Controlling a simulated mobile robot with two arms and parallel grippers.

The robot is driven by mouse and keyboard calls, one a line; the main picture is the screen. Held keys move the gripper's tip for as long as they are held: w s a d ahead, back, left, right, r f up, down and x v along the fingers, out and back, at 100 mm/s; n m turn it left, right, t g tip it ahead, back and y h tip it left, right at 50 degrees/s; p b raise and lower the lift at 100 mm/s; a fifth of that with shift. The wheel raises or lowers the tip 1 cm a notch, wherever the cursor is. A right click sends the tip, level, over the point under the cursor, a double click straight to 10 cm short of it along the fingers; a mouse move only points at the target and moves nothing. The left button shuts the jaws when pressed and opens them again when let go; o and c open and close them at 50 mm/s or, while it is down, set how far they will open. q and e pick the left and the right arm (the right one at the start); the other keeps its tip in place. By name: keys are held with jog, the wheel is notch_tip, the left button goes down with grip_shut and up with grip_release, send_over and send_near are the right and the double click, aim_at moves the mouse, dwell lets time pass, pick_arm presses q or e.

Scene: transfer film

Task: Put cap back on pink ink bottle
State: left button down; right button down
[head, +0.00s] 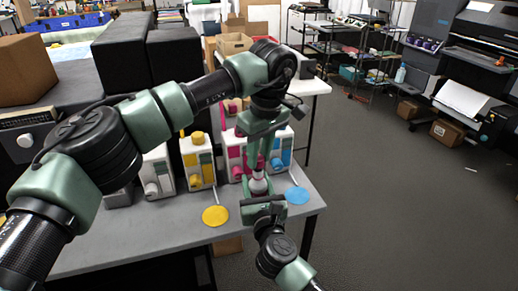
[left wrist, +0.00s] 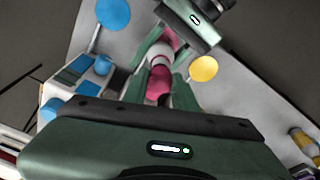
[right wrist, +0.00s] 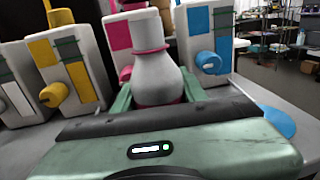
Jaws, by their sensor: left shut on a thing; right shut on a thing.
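The pink ink bottle (head: 259,186) is pale with pink bands. My right gripper (head: 262,199) is shut on it and holds it upright near the table's front right corner. In the right wrist view the bottle (right wrist: 155,78) stands between the green fingers, its neck up. My left gripper (head: 260,160) points down from above, shut on the pink cap. In the left wrist view the cap (left wrist: 159,84) sits between the fingers, in line with the bottle's pale neck (left wrist: 160,55). The cap is very close to the neck; I cannot tell whether they touch.
A yellow disc (head: 215,216) and a blue disc (head: 298,195) lie on the grey table (head: 150,235). Behind the grippers stand ink units with yellow (head: 198,160), pink and blue (head: 279,150) panels. Open floor (head: 400,200) lies to the right.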

aim_at(256, 171)
dwell(0.5)
pick_arm(q)
jog(key=shift+f, duration=0.9)
jog(key=shift+f, duration=0.6)
jog(key=m, duration=0.3)
jog(key=shift+a+m+h, duration=0.1)
jog(key=shift+m+h, duration=0.2)
jog(key=shift+m, duration=0.1)
jog(key=m, duration=0.4)
jog(key=shift+a+m+h, duration=0.15)
jog(key=shift+m+h, duration=0.15)
jog(key=shift+m, duration=0.1)
jog(key=m, duration=0.4)
jog(key=shift+m+h, duration=0.3)
jog(key=shift+h, duration=0.1)
jog(key=m, duration=0.3)
jog(key=shift+a, duration=0.1)
